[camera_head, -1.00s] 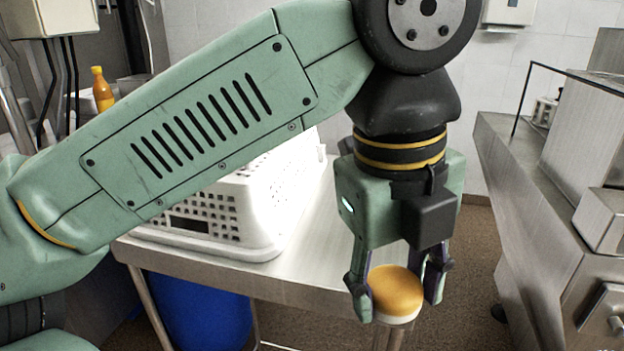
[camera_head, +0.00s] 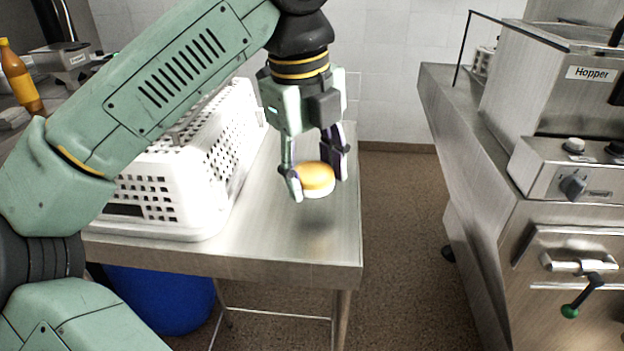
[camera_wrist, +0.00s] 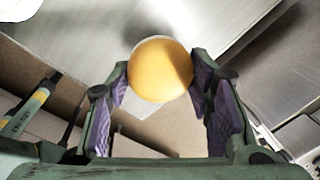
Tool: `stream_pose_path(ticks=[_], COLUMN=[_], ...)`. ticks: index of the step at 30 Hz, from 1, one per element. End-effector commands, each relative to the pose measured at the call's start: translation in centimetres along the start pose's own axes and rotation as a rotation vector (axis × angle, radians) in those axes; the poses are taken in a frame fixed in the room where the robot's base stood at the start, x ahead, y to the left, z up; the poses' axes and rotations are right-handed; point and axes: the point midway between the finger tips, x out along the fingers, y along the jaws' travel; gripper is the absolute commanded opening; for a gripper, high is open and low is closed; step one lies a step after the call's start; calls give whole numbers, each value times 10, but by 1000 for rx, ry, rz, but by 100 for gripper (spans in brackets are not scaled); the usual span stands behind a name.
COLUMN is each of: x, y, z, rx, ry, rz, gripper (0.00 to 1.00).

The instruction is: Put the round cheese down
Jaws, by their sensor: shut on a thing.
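The round cheese (camera_head: 316,180) has an orange-yellow top and a pale lower part. My gripper (camera_head: 318,176) is shut on it, with one finger on each side. The cheese appears to be held above the steel table (camera_head: 270,238), near its right end, with a soft shadow on the top below it. In the wrist view the cheese (camera_wrist: 161,69) sits between the purple-lined finger pads of my gripper (camera_wrist: 160,85). Its underside is hidden there.
A white perforated basket (camera_head: 190,187) stands on the table to the left of the cheese. A bottle of orange liquid (camera_head: 20,78) is at the far left. A steel machine marked Hopper (camera_head: 560,105) stands to the right across a floor gap. The table's front right corner is bare.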

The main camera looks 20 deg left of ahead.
Motion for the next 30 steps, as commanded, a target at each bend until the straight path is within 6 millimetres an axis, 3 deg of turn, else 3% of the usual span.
stream_pose_path(ticks=[4, 6, 10, 23, 24, 30], x=[1, 20, 38, 43, 43, 42], y=[-7, -5, -2, -1, -1, -1], z=[10, 12, 11, 11, 11, 11], rx=[-1, 1, 2, 0, 1, 1], ry=[2, 2, 2, 0, 0, 0], rz=[-1, 0, 0, 0, 0, 0], gripper=[18, 18, 18, 18, 48, 61])
